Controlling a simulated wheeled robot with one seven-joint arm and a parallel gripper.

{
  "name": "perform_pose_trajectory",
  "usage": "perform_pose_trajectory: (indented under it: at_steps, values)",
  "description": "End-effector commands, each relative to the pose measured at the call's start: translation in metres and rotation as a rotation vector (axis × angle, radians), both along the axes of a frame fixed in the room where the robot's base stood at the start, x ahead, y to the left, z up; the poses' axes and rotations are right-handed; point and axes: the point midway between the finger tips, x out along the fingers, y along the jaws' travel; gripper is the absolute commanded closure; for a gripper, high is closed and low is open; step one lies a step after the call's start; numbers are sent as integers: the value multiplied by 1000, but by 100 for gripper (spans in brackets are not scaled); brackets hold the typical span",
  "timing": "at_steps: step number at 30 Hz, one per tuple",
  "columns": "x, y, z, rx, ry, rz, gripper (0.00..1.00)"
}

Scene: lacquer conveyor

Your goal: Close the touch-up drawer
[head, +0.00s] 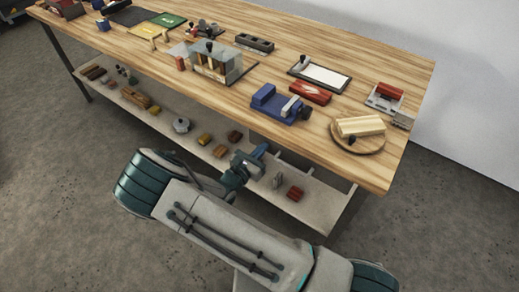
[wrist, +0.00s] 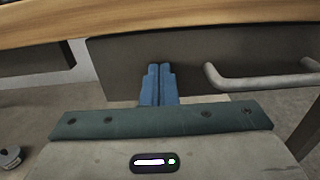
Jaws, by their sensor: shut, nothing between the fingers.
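The drawer's dark grey front panel (wrist: 262,45) hangs under the tabletop edge in the wrist view, with a light grey bar handle (wrist: 262,82) toward the right. The handle also shows in the head view (head: 294,165), under the bench's front edge. My gripper (wrist: 158,72) has its two blue fingers together and empty, pointing at the panel left of the handle. I cannot tell whether the fingertips touch the panel. In the head view my gripper (head: 262,149) is just below the bench edge. How far the drawer stands out is not clear.
The wooden bench top (head: 340,60) overhangs the panel. A blue vise (head: 278,104) and a round board (head: 358,136) stand near its front edge. A lower shelf (head: 330,205) holds several small items, including a red block (head: 295,193). Grey floor lies open to the left.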

Motion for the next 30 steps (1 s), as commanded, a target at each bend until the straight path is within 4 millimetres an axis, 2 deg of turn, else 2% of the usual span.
perform_pose_trajectory:
  at_steps: [5,12,16,21,30]
  values:
    - [-21,19,0,3,4,3,100]
    - [-71,53,-3,5,5,9,100]
    - [-91,65,-3,4,6,11,100]
    - [-104,72,-2,3,5,9,100]
    - [-105,73,-2,2,6,6,100]
